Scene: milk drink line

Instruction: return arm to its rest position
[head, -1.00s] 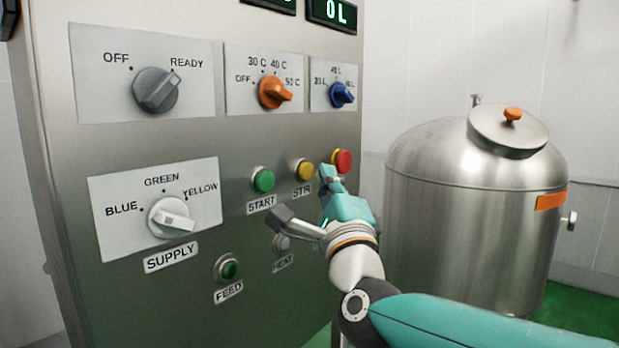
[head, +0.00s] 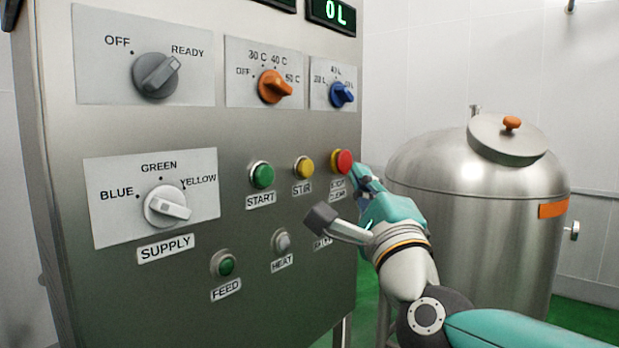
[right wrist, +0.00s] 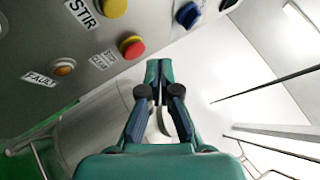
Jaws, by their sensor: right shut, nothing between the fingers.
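My right gripper (head: 362,180) is in front of the right edge of the steel control panel (head: 300,235), just below and right of the red button (head: 342,161). Its teal fingers are shut with nothing between them. In the right wrist view the closed fingertips (right wrist: 157,68) point away from the camera, with the red button (right wrist: 132,47) to their left and a gap between. My right arm reaches in from the lower right. My left gripper is not in view.
The panel carries a green start button (head: 262,175), a yellow stir button (head: 303,168), a blue knob (head: 342,94), an orange knob (head: 274,87) and a white supply knob (head: 166,208). A steel tank (head: 480,230) with a lid stands behind my arm.

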